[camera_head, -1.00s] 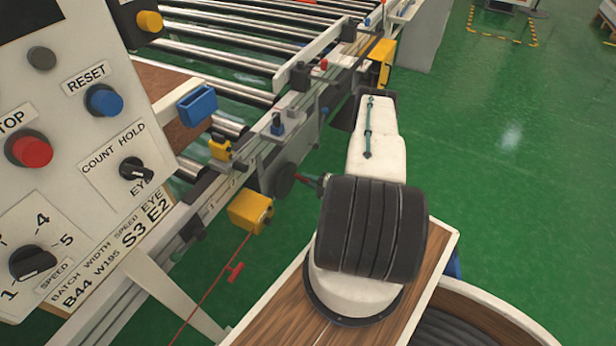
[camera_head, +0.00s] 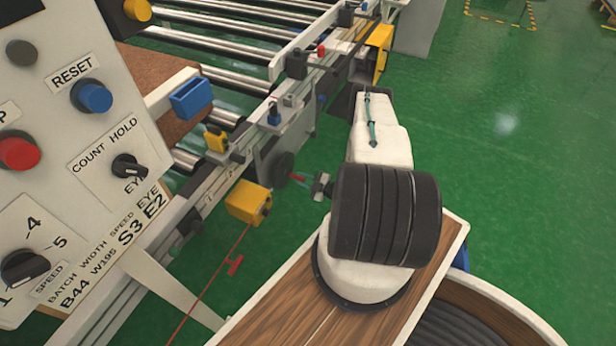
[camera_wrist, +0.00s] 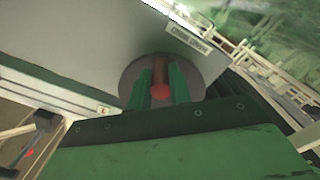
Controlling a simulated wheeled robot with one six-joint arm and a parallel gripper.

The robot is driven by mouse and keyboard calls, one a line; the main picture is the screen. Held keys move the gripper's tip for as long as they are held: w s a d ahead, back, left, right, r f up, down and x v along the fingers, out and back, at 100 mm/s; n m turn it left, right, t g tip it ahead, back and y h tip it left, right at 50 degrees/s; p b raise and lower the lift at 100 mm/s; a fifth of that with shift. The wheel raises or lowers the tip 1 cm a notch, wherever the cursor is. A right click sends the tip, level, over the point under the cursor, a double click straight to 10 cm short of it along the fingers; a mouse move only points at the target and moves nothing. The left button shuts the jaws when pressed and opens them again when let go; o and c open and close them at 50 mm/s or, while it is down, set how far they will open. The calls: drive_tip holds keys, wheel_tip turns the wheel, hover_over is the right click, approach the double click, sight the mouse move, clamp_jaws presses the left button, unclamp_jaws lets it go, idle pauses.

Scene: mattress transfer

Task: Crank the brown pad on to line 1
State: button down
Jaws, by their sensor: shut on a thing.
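The brown pad (camera_head: 150,72) lies on the conveyor at the upper left, partly hidden by the control panel and a blue box. A round grey crank disc (camera_head: 283,168) stands on the side of the conveyor frame, with a red handle (camera_head: 297,177) sticking out. My gripper (camera_head: 306,181) is at that handle. In the wrist view, my green fingers (camera_wrist: 161,72) stand on both sides of the red handle (camera_wrist: 160,92) and are shut on it, in front of the grey disc (camera_wrist: 135,74). The line markings on the rail are too small to read with certainty.
A control panel (camera_head: 60,130) with buttons and knobs fills the left. A yellow box (camera_head: 248,202) with a red pull cord is below the crank. Bare rollers (camera_head: 245,50) extend to the back. Green floor (camera_head: 510,170) is open at the right.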

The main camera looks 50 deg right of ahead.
drive_tip(key=shift+a+f, duration=0.1)
idle(0.3)
drive_tip(key=c, duration=1.3)
unclamp_jaws()
drive_tip(key=v, duration=0.8)
